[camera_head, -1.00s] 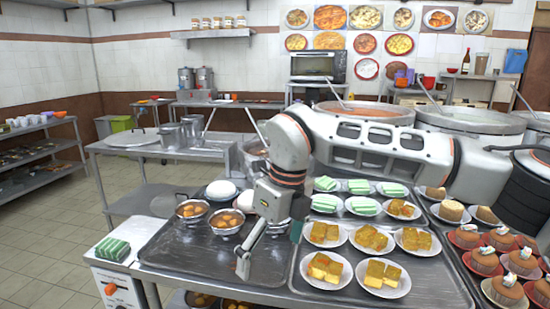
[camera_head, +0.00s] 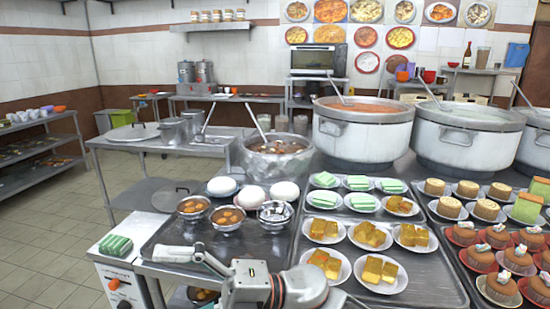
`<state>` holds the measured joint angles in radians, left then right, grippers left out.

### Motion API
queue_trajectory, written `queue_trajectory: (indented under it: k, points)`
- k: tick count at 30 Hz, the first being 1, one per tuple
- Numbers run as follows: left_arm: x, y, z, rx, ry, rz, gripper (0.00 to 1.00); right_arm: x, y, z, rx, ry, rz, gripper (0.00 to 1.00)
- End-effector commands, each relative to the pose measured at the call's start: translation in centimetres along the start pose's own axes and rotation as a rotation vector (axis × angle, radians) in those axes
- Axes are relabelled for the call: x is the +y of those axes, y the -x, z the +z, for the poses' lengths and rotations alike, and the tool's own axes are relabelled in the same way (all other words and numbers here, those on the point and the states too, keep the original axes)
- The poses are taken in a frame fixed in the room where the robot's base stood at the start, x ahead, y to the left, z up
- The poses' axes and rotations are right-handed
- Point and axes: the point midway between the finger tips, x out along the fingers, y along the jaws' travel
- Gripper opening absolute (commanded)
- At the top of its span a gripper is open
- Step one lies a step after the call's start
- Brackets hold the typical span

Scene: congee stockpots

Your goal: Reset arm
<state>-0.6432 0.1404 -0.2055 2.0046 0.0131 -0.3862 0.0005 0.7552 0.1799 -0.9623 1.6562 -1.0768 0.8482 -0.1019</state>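One arm of mine shows at the bottom centre of the head view, low over the front edge of the trays; I take it as my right arm. Its gripper (camera_head: 188,255) points left, above the front of the left dark tray (camera_head: 165,238). I see nothing held in it. One finger shows side-on and the other is not clear, so its opening cannot be told. My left gripper is not in view. Three metal bowls (camera_head: 227,218) stand on the tray behind the gripper, apart from it.
Large stockpots (camera_head: 362,135) stand behind the trays. Plates of yellow cakes (camera_head: 381,272) and green cakes (camera_head: 363,203) lie to the right, with cupcakes (camera_head: 501,287) at far right. A green striped block (camera_head: 115,245) lies at left. The floor at left is clear.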

Motion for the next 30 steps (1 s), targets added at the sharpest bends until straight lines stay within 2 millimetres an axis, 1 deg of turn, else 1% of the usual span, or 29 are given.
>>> queue_trajectory:
  k: [1, 4, 5, 8, 9, 11, 12, 14, 15, 16, 17, 18, 20, 21, 23, 24, 26, 27, 29, 30]
  points:
    - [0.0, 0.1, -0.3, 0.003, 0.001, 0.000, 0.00, 0.3, 0.8, 0.7, -0.073, -0.055, 0.067, 0.99]
    - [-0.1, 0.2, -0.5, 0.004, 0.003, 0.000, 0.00, 0.6, 3.2, 2.5, -0.229, -0.162, 0.185, 0.99]
    - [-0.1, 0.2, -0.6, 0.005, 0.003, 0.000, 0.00, 0.5, 4.2, 3.1, -0.279, -0.195, 0.218, 0.99]
    - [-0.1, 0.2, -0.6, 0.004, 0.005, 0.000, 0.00, -0.6, 7.8, 4.9, -0.446, -0.307, 0.314, 0.99]
    - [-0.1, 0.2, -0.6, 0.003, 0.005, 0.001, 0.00, -1.3, 9.5, 5.4, -0.514, -0.355, 0.349, 0.99]
    - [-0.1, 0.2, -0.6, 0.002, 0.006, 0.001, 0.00, -2.6, 12.2, 6.0, -0.617, -0.427, 0.396, 0.99]
    - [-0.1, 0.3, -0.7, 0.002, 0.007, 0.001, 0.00, -3.8, 14.1, 6.3, -0.688, -0.477, 0.424, 0.99]
    - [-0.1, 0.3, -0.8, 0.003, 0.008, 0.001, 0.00, -5.7, 17.1, 6.4, -0.794, -0.551, 0.460, 0.99]
    - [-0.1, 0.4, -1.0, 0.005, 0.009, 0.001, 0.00, -7.1, 19.1, 6.2, -0.865, -0.602, 0.482, 0.99]
    - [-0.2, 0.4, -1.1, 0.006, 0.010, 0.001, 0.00, -8.3, 20.7, 5.9, -0.918, -0.639, 0.496, 0.99]
    - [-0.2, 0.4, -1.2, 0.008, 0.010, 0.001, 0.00, -9.4, 22.3, 5.6, -0.971, -0.677, 0.509, 0.99]
    - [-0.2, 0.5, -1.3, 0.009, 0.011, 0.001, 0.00, -11.2, 24.4, 4.9, -1.043, -0.729, 0.523, 0.99]
    - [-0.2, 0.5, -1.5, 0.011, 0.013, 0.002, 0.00, -13.7, 27.4, 3.5, -1.146, -0.805, 0.541, 0.99]
    - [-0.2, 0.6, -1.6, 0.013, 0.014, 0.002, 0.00, -15.4, 29.3, 2.4, -1.212, -0.855, 0.550, 0.99]
    - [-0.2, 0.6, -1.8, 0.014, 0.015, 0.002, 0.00, -17.9, 32.0, 0.4, -1.308, -0.927, 0.558, 0.99]
    - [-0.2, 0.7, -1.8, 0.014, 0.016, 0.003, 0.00, -19.5, 33.7, -1.1, -1.369, -0.974, 0.561, 0.99]
    - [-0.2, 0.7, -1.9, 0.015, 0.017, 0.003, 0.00, -21.8, 36.0, -3.6, -1.459, -1.044, 0.562, 0.99]
    - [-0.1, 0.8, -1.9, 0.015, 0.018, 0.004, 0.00, -23.2, 37.5, -5.5, -1.516, -1.089, 0.560, 0.99]
    - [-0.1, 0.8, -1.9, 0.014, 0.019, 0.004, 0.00, -25.2, 39.5, -8.2, -1.596, -1.152, 0.555, 0.99]
    - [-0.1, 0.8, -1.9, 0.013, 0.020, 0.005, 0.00, -26.3, 40.6, -10.0, -1.644, -1.191, 0.550, 0.99]
